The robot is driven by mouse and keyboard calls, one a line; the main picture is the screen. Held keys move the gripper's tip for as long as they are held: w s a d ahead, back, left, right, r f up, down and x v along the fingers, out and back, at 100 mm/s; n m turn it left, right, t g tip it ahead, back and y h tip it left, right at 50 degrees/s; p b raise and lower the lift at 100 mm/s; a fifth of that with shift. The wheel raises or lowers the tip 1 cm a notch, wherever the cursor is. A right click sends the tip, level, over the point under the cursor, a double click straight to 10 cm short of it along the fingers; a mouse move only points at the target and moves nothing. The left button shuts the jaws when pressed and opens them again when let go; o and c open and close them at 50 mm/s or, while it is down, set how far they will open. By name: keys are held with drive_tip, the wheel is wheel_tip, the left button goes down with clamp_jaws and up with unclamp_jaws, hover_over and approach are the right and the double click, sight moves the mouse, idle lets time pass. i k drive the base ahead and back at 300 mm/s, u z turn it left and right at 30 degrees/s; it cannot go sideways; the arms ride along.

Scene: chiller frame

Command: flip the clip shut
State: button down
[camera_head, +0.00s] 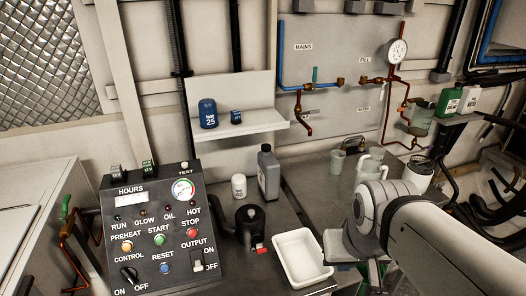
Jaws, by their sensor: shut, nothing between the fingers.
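My arm reaches in from the right edge, and my gripper (374,276) hangs below its wrist near the bottom of the picture. The gripper is shut and empty, partly hidden by the arm. I cannot make out a clip for certain. A black cylindrical housing (249,222) stands on the bench right of the control panel, with a small red part (261,249) low on its front. Whether that part is a clip is too small to tell. My gripper is to the right of the housing, beyond the white tray, and apart from both.
A white tray (279,246) sits between housing and arm. A grey bottle (268,172) and white canister (239,187) stand behind the housing. The sloped control panel (142,258) blocks the left. Cups and a jug (371,165) stand behind my wrist. Copper pipes run along the wall.

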sight(260, 249)
drive_tip(key=z, duration=0.65)
drive_tip(key=k, duration=1.55)
drive_tip(key=u, duration=0.6)
drive_tip(key=i, duration=1)
drive_tip(key=u, duration=0.05)
